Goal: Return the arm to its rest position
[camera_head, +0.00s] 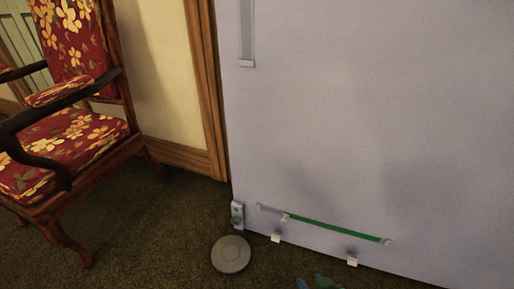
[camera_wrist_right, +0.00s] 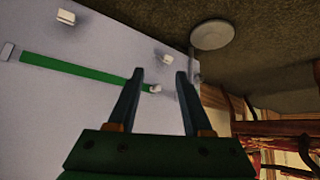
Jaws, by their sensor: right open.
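My right gripper (camera_head: 320,283) just enters the bottom edge of the head view, with only its blue-green tips showing. In the right wrist view the gripper (camera_wrist_right: 160,74) is open, its two dark fingers apart with nothing held between them. Beyond the fingers is the pale panel with a green strip (camera_wrist_right: 85,72). The strip's small white tab (camera_wrist_right: 156,89) appears between the fingers in the picture; the gap in depth is hard to judge. My left gripper is not in view.
The pale panel (camera_head: 370,110) stands at the right, with a green strip (camera_head: 335,229) and white pegs (camera_head: 276,238) low on it. A grey disc (camera_head: 231,254) is near its lower left corner. A red floral armchair (camera_head: 65,145) stands left on dark carpet.

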